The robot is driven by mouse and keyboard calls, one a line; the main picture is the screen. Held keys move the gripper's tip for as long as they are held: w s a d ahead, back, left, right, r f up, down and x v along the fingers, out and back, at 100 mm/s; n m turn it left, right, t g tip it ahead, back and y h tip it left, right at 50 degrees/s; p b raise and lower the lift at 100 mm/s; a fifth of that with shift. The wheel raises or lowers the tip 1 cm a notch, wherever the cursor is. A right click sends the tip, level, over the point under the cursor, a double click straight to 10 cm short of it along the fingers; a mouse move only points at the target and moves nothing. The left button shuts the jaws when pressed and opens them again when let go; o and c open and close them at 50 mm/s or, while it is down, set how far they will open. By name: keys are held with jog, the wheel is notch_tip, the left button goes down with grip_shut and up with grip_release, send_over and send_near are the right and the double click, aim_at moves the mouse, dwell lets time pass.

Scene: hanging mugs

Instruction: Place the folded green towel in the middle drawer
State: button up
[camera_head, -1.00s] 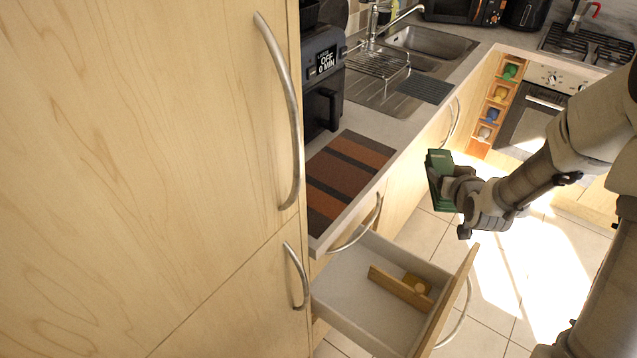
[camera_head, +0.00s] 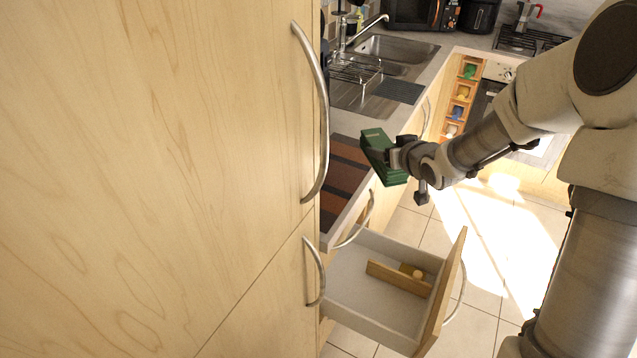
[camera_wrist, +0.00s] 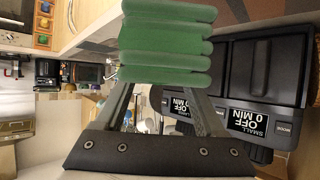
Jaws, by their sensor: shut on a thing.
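The folded green towel (camera_head: 381,156) is held in the air by my gripper (camera_head: 396,157), near the front edge of the counter. In the wrist view the towel (camera_wrist: 166,45) shows as a stack of green folds between my fingertips (camera_wrist: 165,82). An open drawer (camera_head: 378,312) stands out from the cabinet, below the towel and a little to the right. Inside the drawer are a wooden divider (camera_head: 398,278) and a small yellowish object at its back right. The drawer's near-left part is bare. Whether this is the middle drawer cannot be told.
A tall wooden cabinet (camera_head: 170,180) with metal handles fills the left. A striped mat (camera_head: 345,180) lies on the counter; the sink (camera_head: 395,48) is behind it. The black appliance (camera_wrist: 255,70) shows close in the wrist view. Tiled floor (camera_head: 480,285) is free right of the drawer.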

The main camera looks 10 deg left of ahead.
jog(key=shift+s+a+r, duration=0.15)
jog(key=shift+a+r, duration=0.05)
jog(key=shift+a, duration=0.15)
jog(key=shift+a+f, duration=0.1)
jog(key=shift+a, duration=0.25)
jog(key=a+f, duration=0.2)
jog(key=a, duration=0.1)
jog(key=s+a+f+b, duration=0.1)
jog(key=a+f, duration=0.1)
jog(key=a, duration=0.2)
jog(key=s+a+f, duration=0.1)
jog(key=a+f, duration=0.1)
jog(key=a, duration=0.1)
jog(key=shift+a+f, duration=0.35)
jog(key=shift+a, duration=0.05)
jog(key=shift+f, duration=2)
jog(key=shift+f+b, duration=0.15)
jog(key=shift+b, duration=0.15)
jog(key=o, duration=1.4)
